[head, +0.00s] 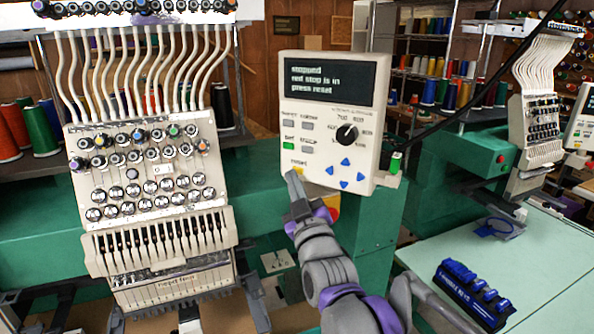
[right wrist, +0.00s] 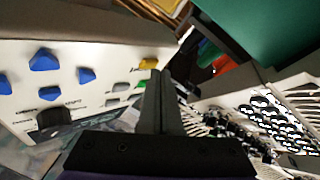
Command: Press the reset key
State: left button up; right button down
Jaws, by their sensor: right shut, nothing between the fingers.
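The control panel (head: 326,125) is a cream box with a dark screen (head: 331,80) that reads "stopped", "red stop is in", "press reset". The yellow reset key (head: 299,168) is at the panel's lower left, partly covered by my fingers. My right gripper (head: 292,176) is shut and empty, its tips right at this key. In the right wrist view the yellow key (right wrist: 149,64) shows just past the fingertips (right wrist: 158,75); I cannot tell whether they touch it. A red and yellow part (head: 332,205), perhaps the red stop, is partly hidden behind my gripper. My left gripper is out of view.
The panel also has a black knob (head: 347,133), blue arrow keys (head: 345,174), a green key (head: 288,145) and grey keys. A multi-needle embroidery head (head: 150,180) stands to the left. A pale table (head: 540,260) with a blue rack (head: 474,293) is at right.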

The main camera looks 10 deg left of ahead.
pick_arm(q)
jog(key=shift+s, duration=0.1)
pick_arm(e)
jog(key=shift+s, duration=0.1)
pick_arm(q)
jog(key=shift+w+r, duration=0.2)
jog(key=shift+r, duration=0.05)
pick_arm(e)
jog(key=shift+w+d, duration=0.15)
jog(key=shift+w, duration=0.35)
jog(key=shift+s, duration=0.1)
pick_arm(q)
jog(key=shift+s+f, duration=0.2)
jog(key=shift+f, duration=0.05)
pick_arm(e)
jog(key=shift+s+a, duration=0.25)
jog(key=shift+s, duration=0.55)
